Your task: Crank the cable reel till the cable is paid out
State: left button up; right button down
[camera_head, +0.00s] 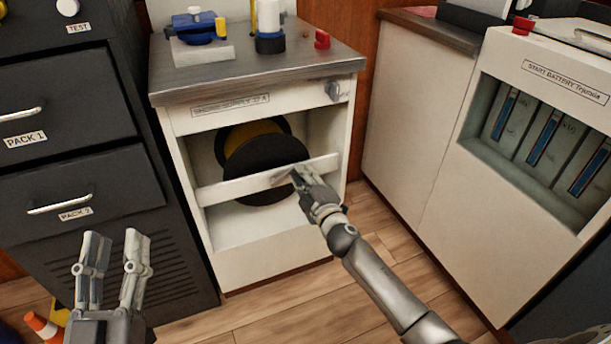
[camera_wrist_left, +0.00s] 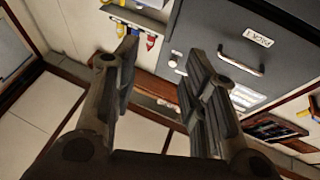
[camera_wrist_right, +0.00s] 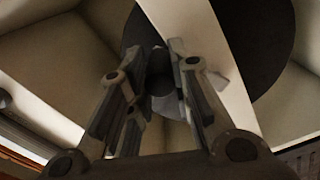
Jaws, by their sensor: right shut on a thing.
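The cable reel (camera_head: 262,155) sits inside the open bay of the white cabinet, with black discs and a yellow band between them. A pale bar (camera_head: 235,184) crosses in front of it. My right gripper (camera_head: 297,182) is at the right part of that bar. In the right wrist view its fingers (camera_wrist_right: 160,85) are closed about a dark round grip, the crank handle (camera_wrist_right: 160,70), with a black reel disc (camera_wrist_right: 262,35) behind. The fingers hide most of the handle. My left gripper (camera_head: 112,262) is open and empty, low at the left; it also shows in the left wrist view (camera_wrist_left: 160,75).
The cabinet's metal top (camera_head: 260,75) holds a blue and yellow tool (camera_head: 200,28), a blue-white cylinder (camera_head: 270,38) and a red knob (camera_head: 322,39). Dark drawers (camera_head: 65,110) stand left. A white battery cabinet (camera_head: 545,95) stands right. An orange cone (camera_head: 42,327) is at lower left.

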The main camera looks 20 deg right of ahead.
pick_arm(q)
notch_tip(320, 180, down, 12)
jog(key=a+g+y+p, duration=0.2)
jog(key=g+y+p, duration=0.1)
jog(key=g, duration=0.4)
pick_arm(e)
jog(key=a+r+n, duration=0.1)
jog(key=n, duration=0.1)
jog(key=a+r+n, duration=0.1)
jog(key=n, duration=0.2)
jog(key=shift+a+r, duration=0.3)
jog(key=shift+r, duration=0.1)
pick_arm(q)
jog(key=s+a+f+g+y+p, duration=0.1)
jog(key=s+a+f+g+p, duration=0.1)
jog(key=s+f+g, duration=0.5)
jog(key=shift+s+a+f+n+y, duration=0.35)
jog(key=shift+s+a+f, duration=0.3)
jog(key=shift+f, duration=0.4)
pick_arm(e)
jog(key=shift+s+a+r+n, duration=0.1)
jog(key=shift+a+r+n, duration=0.05)
jog(key=shift+a+n, duration=0.85)
jog(key=shift+s+a+r+n, duration=0.1)
jog(key=shift+a+n, duration=0.45)
jog(key=shift+n, duration=0.8)
jog(key=shift+a+r+n, duration=0.15)
jog(key=shift+a+n, duration=0.65)
jog(key=shift+n, duration=0.35)
